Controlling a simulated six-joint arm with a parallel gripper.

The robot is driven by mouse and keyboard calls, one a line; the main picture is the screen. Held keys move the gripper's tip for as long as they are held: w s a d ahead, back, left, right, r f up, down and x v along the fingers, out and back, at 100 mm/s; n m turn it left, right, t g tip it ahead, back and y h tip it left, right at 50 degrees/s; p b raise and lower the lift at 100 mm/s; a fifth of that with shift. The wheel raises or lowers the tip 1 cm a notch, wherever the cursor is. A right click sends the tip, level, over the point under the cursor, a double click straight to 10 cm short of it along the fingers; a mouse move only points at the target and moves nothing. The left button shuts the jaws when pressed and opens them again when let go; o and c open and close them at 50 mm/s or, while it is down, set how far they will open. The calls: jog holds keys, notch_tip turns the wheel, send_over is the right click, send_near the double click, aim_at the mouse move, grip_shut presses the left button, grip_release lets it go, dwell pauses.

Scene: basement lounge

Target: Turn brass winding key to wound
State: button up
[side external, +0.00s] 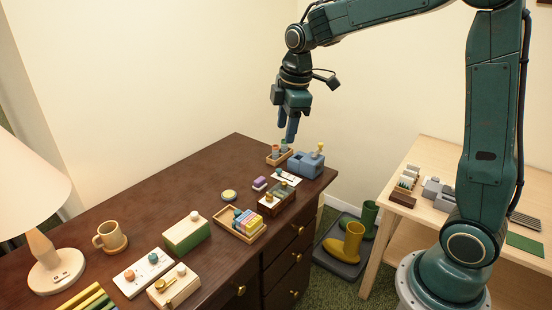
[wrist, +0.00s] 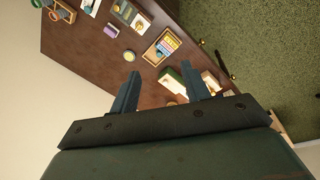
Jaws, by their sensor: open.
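A brass piece shaped like a key (side external: 166,284) sits on a cream-topped box (side external: 178,291) near the front of the dark desk in the side view. A pale round knob stands on the same box. The key's exact setting is too small to read. A second small wooden box with a brass fitting (side external: 268,198) stands farther back. My gripper (side external: 290,138) hangs high above the far end of the desk, pointing down, apart from everything. In the wrist view its two fingers (wrist: 160,88) are spread with nothing between them; the key is not clearly visible there.
A tray of coloured blocks (side external: 222,214) lies farther back. The desk's left rear is clear.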

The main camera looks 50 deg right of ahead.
jog(key=w+d+f+n+g, duration=0.1)
jog(key=w+d+f+n, duration=0.2)
jog(key=w+f, duration=0.35)
jog(key=n+g, duration=0.1)
jog(key=n, duration=0.3)
send_over(269, 194)
notch_tip(269, 194, down, 9)
jog(key=shift+r, duration=0.15)
jog(key=shift+f, duration=6.85)
jog(key=c, duration=1)
